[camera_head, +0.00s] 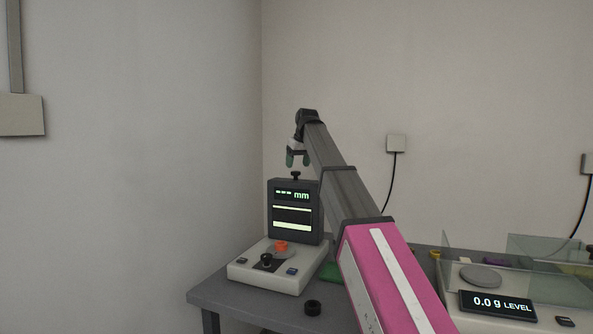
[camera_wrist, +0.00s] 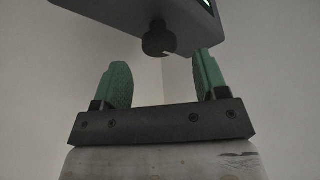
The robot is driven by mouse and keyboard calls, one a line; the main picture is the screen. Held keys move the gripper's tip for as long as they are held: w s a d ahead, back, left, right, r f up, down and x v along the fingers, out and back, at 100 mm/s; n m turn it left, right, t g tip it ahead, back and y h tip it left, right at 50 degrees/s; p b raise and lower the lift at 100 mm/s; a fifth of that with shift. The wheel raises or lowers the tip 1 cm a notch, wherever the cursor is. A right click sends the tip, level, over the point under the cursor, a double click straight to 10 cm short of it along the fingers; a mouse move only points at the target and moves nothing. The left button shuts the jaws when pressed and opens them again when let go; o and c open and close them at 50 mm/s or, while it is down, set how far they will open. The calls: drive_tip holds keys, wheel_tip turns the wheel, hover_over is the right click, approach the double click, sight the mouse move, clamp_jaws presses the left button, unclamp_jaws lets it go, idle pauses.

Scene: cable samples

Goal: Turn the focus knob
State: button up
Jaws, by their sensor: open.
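The measuring device (camera_head: 295,218) stands on a grey table, with a lit "mm" display on its upright head. A black knob (camera_head: 295,175) on a short stem sticks up from the top of the head; no label shows that it is the focus knob. My gripper (camera_head: 297,158) is open and empty just above this knob, green fingers pointing down. In the wrist view the dark knob (camera_wrist: 159,40) appears between and beyond the two green fingers (camera_wrist: 162,70), and they do not visibly touch it.
A scale (camera_head: 497,303) with glass panels stands at right. Walls are behind and left.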

sight(296, 175)
drive_tip(key=v, duration=0.7)
idle(1.7)
drive_tip(key=x, duration=1)
drive_tip(key=shift+w+f, duration=0.1)
drive_tip(key=shift+f, duration=0.2)
drive_tip(key=shift+c, duration=0.4)
drive_tip(key=c, duration=0.8)
